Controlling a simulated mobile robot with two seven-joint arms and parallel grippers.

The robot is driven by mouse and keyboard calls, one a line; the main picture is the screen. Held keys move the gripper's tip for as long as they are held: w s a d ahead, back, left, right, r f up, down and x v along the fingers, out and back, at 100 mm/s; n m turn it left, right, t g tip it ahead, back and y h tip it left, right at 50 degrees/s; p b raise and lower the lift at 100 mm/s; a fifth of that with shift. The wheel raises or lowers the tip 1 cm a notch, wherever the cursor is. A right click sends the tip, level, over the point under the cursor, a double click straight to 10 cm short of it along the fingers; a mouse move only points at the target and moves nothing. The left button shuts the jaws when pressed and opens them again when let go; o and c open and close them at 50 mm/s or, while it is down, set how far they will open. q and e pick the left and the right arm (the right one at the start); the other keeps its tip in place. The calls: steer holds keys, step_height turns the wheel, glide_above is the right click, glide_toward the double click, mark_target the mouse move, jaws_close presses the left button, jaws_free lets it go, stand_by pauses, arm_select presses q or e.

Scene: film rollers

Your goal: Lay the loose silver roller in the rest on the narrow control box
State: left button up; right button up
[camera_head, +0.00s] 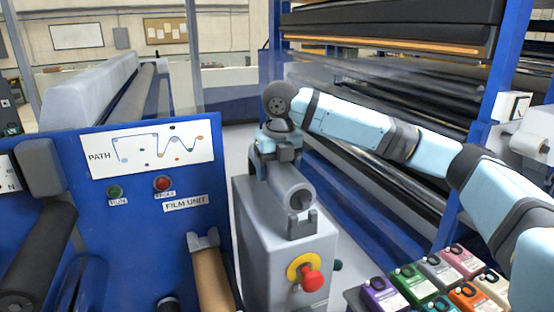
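The silver roller (287,182) lies lengthwise above the narrow grey control box (264,222), its near end facing me. That near end is at the small grey forked rest (302,225) on the box's front edge; I cannot tell whether it is seated or just above. My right gripper (278,158) points down over the roller's far part, with fingers at its sides. Whether the fingers press on it is unclear. The gripper hides the roller's far end and any support there. My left gripper is out of view.
The control box carries a red knob (312,281) on a yellow plate. A blue film unit panel (140,210) stands close on the left, with a brown roll (212,280) in front. Coloured boxes (416,284) stand at lower right. A blue-framed roller machine (390,110) is behind.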

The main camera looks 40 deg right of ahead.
steer(key=shift+f, duration=0.6)
steer(key=shift+f, duration=0.1)
steer(key=shift+f, duration=0.35)
steer(key=shift+f, duration=0.45)
stand_by(0.4)
steer(key=o, duration=1.2)
steer(key=shift+o, duration=0.8)
